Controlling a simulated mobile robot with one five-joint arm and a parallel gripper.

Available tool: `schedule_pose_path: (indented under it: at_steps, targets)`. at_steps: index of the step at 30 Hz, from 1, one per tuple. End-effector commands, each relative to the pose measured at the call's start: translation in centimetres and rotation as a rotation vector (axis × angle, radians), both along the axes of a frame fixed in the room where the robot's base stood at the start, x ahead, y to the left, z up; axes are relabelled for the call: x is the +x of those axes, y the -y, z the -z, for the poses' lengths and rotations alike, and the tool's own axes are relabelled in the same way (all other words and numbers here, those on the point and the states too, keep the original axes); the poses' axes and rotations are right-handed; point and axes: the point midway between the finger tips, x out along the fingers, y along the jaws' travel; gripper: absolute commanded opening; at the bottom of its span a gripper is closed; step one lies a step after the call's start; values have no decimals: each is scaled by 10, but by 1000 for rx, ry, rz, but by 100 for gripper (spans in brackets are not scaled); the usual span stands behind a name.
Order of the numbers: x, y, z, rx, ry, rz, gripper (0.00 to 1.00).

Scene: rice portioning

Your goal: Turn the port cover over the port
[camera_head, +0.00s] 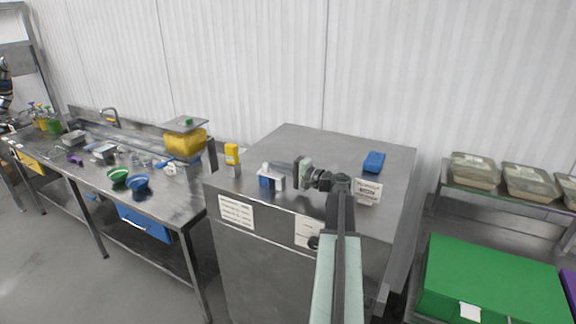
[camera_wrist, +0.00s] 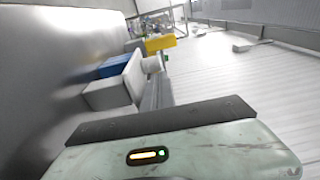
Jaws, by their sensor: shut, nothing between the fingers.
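A small blue and white unit (camera_head: 265,181) stands on top of the steel cabinet, with a pale rounded piece on its upper side. In the wrist view its white block (camera_wrist: 112,88) is ahead and to the left, with a white round knob (camera_wrist: 151,65) on its right side and a blue part behind. I cannot tell for sure which piece is the port cover, and I see no port opening. My gripper (camera_head: 293,167) is shut and empty, just right of the unit. A gap to the unit is hard to judge.
The steel cabinet top (camera_head: 310,141) is mostly clear behind my gripper. A yellow object (camera_head: 232,154) stands left of the unit, and a blue box (camera_head: 374,162) lies to the right.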

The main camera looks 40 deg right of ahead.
Motion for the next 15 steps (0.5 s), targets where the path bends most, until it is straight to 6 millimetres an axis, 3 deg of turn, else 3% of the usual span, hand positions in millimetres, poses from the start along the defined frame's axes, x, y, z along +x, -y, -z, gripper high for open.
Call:
schedule_pose_path:
  at_steps: [9,15]
  targets:
    - [1,-11,1,-3,-3,-17,0]
    - [-32,-1,2,-2,-3,-11,0]
